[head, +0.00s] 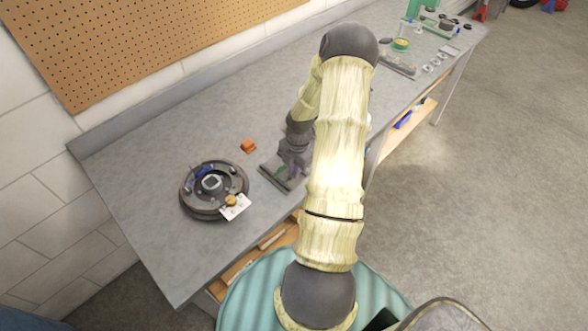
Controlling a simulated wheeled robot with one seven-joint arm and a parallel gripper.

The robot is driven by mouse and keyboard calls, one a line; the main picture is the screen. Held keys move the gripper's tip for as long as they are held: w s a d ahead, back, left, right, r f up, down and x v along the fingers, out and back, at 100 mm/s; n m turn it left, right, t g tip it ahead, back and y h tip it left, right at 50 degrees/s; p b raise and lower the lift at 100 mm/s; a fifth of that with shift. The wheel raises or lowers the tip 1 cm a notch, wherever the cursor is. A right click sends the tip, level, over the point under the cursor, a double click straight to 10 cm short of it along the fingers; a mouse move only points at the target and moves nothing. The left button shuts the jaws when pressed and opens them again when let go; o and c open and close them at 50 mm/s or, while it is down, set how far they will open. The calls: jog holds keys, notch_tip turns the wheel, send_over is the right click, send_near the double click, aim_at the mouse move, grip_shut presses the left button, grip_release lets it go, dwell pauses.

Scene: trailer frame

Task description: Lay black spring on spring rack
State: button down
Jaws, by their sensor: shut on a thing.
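My gripper (291,166) points down over a small dark grey tray (268,172) on the workbench, near the bench's front edge. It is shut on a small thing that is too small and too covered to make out. A green piece (281,173) shows on the tray just below the fingers. I cannot tell whether the held thing touches the tray. I cannot pick out the black spring for sure. The tray may be the spring rack, but I cannot confirm it. My forearm hides the tray's right side and the bench beyond it.
A round dark brake assembly (205,208) lies left of the tray, with a white card (236,207) at its edge. An orange block (248,146) sits behind. Another tray (399,64) and small parts stand at the far right end. The workbench (150,150) is bare at left.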

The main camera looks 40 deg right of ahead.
jog(key=shift+f, duration=0.15)
jog(key=c, duration=1.4)
grip_release()
jog(key=c, duration=0.3)
jog(key=shift+r+p, duration=3.35)
jog(key=shift+r, duration=0.2)
